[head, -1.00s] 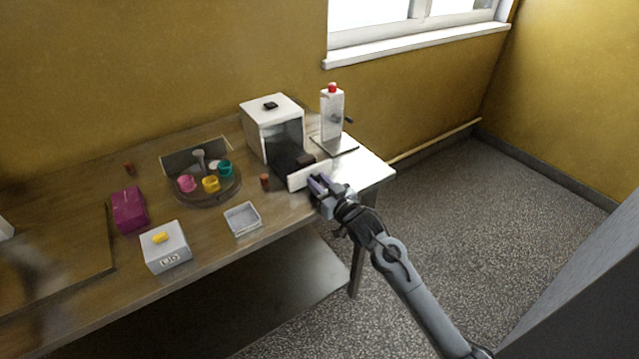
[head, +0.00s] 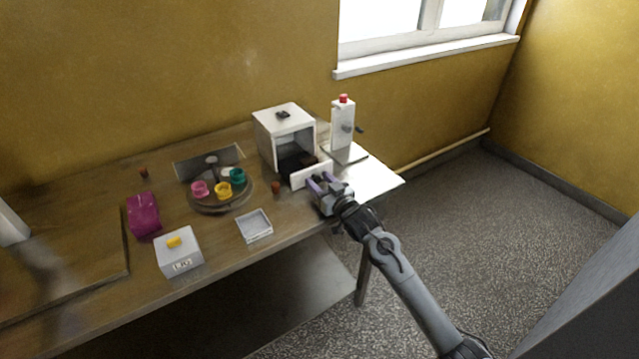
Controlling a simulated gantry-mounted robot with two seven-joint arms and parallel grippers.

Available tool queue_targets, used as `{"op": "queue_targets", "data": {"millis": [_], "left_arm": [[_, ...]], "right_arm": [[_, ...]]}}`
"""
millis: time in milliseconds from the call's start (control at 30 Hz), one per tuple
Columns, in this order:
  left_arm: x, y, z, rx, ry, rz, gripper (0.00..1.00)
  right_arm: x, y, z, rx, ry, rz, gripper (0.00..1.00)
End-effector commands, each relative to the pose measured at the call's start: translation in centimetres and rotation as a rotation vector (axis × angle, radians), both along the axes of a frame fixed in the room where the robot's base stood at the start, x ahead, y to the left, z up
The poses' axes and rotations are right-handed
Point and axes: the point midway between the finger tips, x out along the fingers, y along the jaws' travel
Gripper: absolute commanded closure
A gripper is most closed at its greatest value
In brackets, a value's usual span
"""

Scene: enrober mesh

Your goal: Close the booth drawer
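The booth (head: 285,128) is a white box with a dark open front near the back right of the table. Its drawer (head: 312,175) sticks out partway, with a white front panel and a dark inside. A dark brown block (head: 309,161) shows behind the panel, at the drawer. I cannot tell whether the fingertips touch the panel. My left gripper is not in view.
A white dispenser with a red cap (head: 343,125) stands right of the booth. A round tray (head: 210,207) with coloured cups, a small brown cylinder (head: 276,187), a clear square dish (head: 254,226), a white box (head: 180,252) and a magenta box (head: 144,215) are to the left.

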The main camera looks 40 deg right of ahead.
Motion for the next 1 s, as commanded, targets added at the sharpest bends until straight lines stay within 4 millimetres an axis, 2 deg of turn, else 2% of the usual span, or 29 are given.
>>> {"op": "queue_targets", "data": {"millis": [300,467,1000], "left_arm": [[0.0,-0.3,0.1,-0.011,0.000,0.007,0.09],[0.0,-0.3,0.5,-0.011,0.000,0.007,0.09],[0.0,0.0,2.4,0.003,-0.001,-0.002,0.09]], "right_arm": [[-0.1,0.0,0.0,0.000,0.001,0.000,0.49],[-1.1,0.2,0.0,0.000,0.001,0.000,0.49],[-9.0,1.6,0.0,0.000,0.002,0.000,0.49]]}}
